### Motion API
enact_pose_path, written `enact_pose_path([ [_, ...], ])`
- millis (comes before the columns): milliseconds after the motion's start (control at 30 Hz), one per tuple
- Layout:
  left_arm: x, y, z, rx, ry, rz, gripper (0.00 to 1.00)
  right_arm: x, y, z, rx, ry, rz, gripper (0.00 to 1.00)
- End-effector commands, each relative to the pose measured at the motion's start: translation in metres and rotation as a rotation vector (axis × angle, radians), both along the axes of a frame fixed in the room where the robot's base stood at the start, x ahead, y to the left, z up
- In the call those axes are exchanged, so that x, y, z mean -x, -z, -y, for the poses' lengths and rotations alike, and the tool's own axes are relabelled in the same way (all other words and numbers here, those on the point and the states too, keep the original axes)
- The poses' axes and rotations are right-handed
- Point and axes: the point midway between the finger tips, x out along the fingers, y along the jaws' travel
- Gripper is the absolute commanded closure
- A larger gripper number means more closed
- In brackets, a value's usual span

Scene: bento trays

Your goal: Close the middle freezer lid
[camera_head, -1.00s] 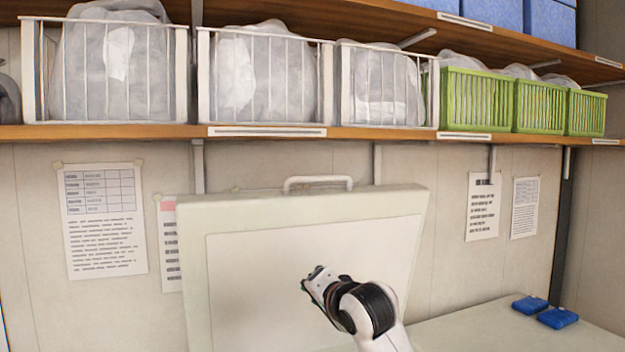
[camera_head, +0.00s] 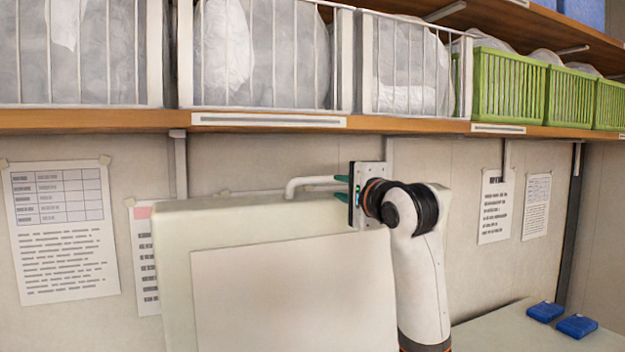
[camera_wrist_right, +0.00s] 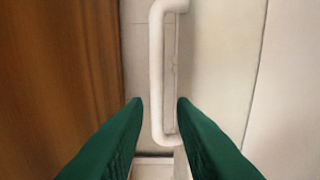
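The middle freezer lid (camera_head: 290,290) stands raised, its pale inner panel facing me in the head view. A white bar handle (camera_head: 305,183) sits on its top edge. My right gripper (camera_head: 340,188) is at the right end of this handle, just under the shelf. In the right wrist view its two green fingers (camera_wrist_right: 160,101) are apart, one on each side of the white handle (camera_wrist_right: 157,70). I see gaps between fingers and handle there. My left gripper is not in view.
A wooden shelf (camera_head: 90,121) with white wire baskets (camera_head: 345,60) and green baskets (camera_head: 508,85) runs close above the lid and my right gripper. Papers (camera_head: 62,232) hang on the wall. Two blue boxes (camera_head: 577,326) lie on a pale surface at right.

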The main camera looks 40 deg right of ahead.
Motion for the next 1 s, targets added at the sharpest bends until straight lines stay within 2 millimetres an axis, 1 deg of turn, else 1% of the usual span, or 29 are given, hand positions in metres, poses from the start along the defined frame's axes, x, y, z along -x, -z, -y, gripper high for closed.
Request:
enact_pose_path([
  [167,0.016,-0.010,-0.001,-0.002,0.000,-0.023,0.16,-0.021,-0.002,0.006,-0.002,-0.001,-0.005,0.76],
  [233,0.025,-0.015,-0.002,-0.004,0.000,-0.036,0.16,-0.035,-0.003,0.011,-0.001,-0.001,-0.005,0.76],
  [333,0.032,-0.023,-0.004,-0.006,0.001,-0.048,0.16,-0.055,-0.003,0.017,0.000,0.000,-0.006,0.76],
  [467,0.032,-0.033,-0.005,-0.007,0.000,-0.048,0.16,-0.079,-0.004,0.025,0.000,-0.001,-0.005,0.76],
  [600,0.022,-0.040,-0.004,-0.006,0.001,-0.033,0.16,-0.098,-0.003,0.031,0.000,-0.002,-0.003,0.76],
  [767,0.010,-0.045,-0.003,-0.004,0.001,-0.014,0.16,-0.110,-0.002,0.034,0.001,-0.002,-0.003,0.76],
  [1000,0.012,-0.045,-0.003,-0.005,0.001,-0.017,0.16,-0.112,0.000,0.035,0.003,-0.002,-0.002,0.76],
])
